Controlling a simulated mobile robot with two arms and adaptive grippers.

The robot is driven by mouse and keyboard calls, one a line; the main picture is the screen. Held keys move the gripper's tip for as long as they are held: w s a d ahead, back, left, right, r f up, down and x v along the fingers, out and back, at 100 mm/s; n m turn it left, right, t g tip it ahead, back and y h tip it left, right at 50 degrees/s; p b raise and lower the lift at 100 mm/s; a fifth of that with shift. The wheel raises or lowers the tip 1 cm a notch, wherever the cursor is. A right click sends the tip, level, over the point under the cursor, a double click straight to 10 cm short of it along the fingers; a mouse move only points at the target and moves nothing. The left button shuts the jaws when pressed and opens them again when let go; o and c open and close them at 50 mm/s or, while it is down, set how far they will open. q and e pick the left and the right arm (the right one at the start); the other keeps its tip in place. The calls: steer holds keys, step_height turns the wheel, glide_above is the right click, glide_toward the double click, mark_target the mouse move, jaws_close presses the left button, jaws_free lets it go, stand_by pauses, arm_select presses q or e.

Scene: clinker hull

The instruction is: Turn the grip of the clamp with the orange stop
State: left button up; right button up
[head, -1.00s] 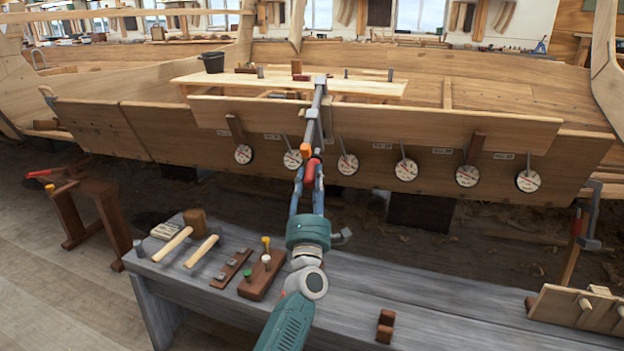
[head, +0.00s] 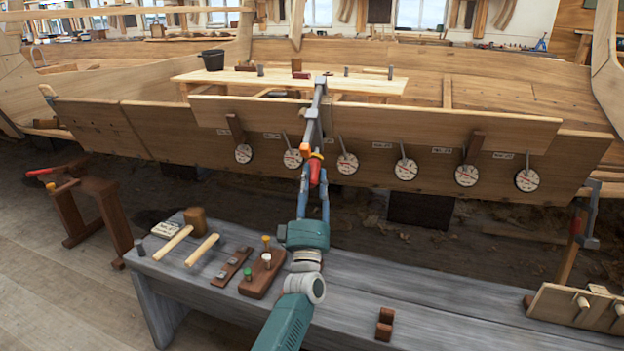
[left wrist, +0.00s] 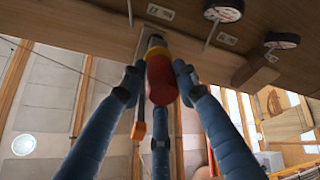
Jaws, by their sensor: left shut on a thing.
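The clamp (head: 314,128) has a grey bar hanging over the upper edge of the hull plank. Its orange stop (head: 304,150) shows at the lower end of the bar, beside the red grip (head: 315,173). My left gripper (head: 314,178) reaches up from below and is shut on the red grip. In the left wrist view, its blue fingers surround the grip (left wrist: 161,82), with a yellow-orange collar beyond it. An orange piece (left wrist: 138,130) hangs to the left of the grip there. The exact finger contacts are partly hidden. My right gripper is not in view.
Several round dials (head: 405,169) hang along the plank on both sides of the clamp. Another clamp (head: 588,225) stands at the right.

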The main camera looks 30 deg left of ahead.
arm_select(q)
steer(key=m, duration=0.4)
steer(key=shift+a+f+t, duration=0.1)
steer(key=shift+f+t, duration=0.1)
steer(key=shift+t, duration=0.1)
steer(key=m, duration=0.3)
steer(key=shift+m+t+h+p, duration=0.3)
steer(key=shift+h, duration=0.1)
steer(key=shift+m+h, duration=0.4)
steer(key=shift+m, duration=0.8)
steer(key=shift+r+m+t, duration=0.1)
steer(key=shift+m+t, duration=0.3)
steer(key=shift+m, duration=0.5)
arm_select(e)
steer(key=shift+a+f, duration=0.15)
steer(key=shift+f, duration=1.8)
arm_select(q)
steer(key=shift+r, duration=0.1)
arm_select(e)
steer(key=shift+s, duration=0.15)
arm_select(q)
steer(key=o, duration=1)
steer(key=shift+o, duration=0.6)
steer(key=shift+s, duration=0.1)
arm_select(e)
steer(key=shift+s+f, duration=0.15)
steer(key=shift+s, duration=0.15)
